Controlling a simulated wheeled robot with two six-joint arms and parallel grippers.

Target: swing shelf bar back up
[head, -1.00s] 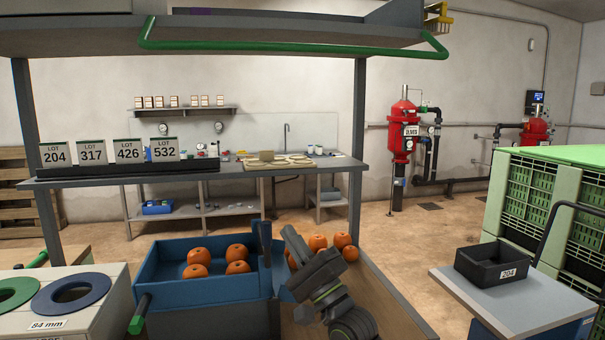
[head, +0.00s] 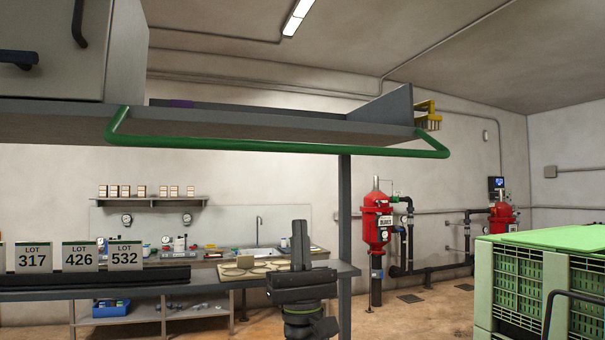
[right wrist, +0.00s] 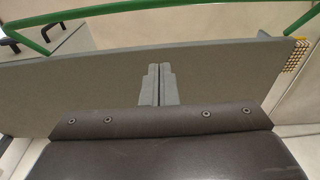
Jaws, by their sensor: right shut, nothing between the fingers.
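The green shelf bar (head: 280,149) hangs from the front of the grey overhead shelf (head: 240,124), its long rail a little lower than the shelf edge. It also shows along the top of the right wrist view (right wrist: 95,11), apart from my fingers. My right gripper (head: 300,232) points upward below the bar, with clear space between them in the head view. Its fingers are shut and empty; they show pressed together in the right wrist view (right wrist: 158,84), in front of the grey shelf board. My left gripper is out of view.
A grey cabinet (head: 65,45) with dark handles sits on the shelf at left. A yellow comb-like tool (head: 428,116) hangs at the shelf's right end. A grey post (head: 344,220) stands just right of my right gripper.

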